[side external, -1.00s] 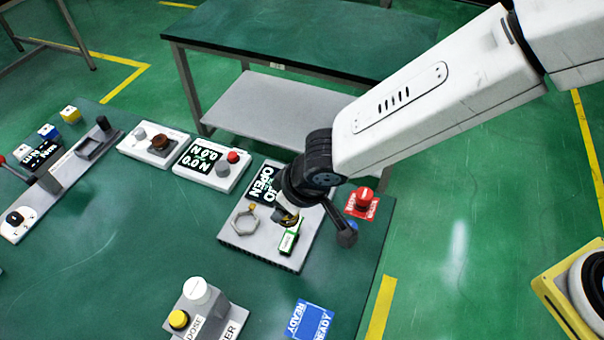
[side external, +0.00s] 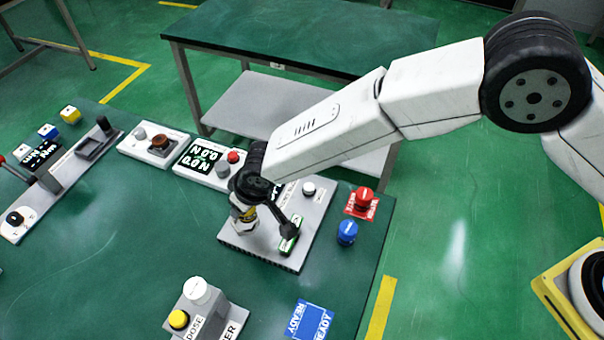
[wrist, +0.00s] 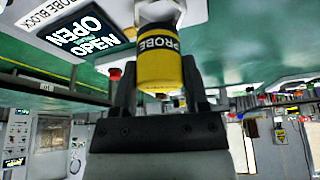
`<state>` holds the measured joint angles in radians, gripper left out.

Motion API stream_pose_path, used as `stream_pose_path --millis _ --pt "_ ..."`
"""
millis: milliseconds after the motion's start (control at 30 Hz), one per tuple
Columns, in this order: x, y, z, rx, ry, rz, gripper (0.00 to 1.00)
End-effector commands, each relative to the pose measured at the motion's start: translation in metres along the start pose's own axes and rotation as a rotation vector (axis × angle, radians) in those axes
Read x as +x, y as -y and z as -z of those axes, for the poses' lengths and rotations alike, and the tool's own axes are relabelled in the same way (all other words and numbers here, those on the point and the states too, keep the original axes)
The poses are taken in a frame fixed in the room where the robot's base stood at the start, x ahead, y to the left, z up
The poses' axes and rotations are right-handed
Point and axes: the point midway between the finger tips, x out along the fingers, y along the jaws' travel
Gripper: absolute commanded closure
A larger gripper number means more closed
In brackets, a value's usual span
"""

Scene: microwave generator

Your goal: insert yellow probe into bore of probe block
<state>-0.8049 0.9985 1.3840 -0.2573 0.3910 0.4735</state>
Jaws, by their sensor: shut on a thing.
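The yellow probe (wrist: 165,70), with a dark band lettered PROBE, stands between my gripper's fingers (wrist: 160,82) in the wrist view. My gripper (side external: 246,213) is shut on it. In the side view a little of the probe's yellow (side external: 250,213) shows under the dark wrist. The probe block (side external: 262,250) is a flat grey panel on the green table. My gripper is over its left part, where a grey hexagonal ring (side external: 240,227) is mostly covered. The bore and the probe's far end are hidden, so I cannot tell whether they meet. The block's OPEN screen (wrist: 82,35) shows in the wrist view.
A small green-and-white labelled piece (side external: 290,240) lies on the block, close to my wrist. A white knob (side external: 308,188) stands at its back right. Red (side external: 364,198) and blue (side external: 347,232) knobs stand to the right. A blue READY pad (side external: 311,319) lies in front.

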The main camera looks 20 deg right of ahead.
Motion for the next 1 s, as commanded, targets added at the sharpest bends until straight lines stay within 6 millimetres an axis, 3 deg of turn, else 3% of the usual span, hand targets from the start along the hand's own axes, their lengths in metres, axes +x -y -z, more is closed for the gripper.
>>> stream_pose_path --millis 567,800,1000 --pt "0.019 0.001 0.006 0.000 -0.001 0.001 1.00" --pt "0.042 0.001 -0.003 0.001 -0.001 0.000 1.00" --pt "0.047 0.002 -0.004 0.001 -0.004 0.000 1.00"
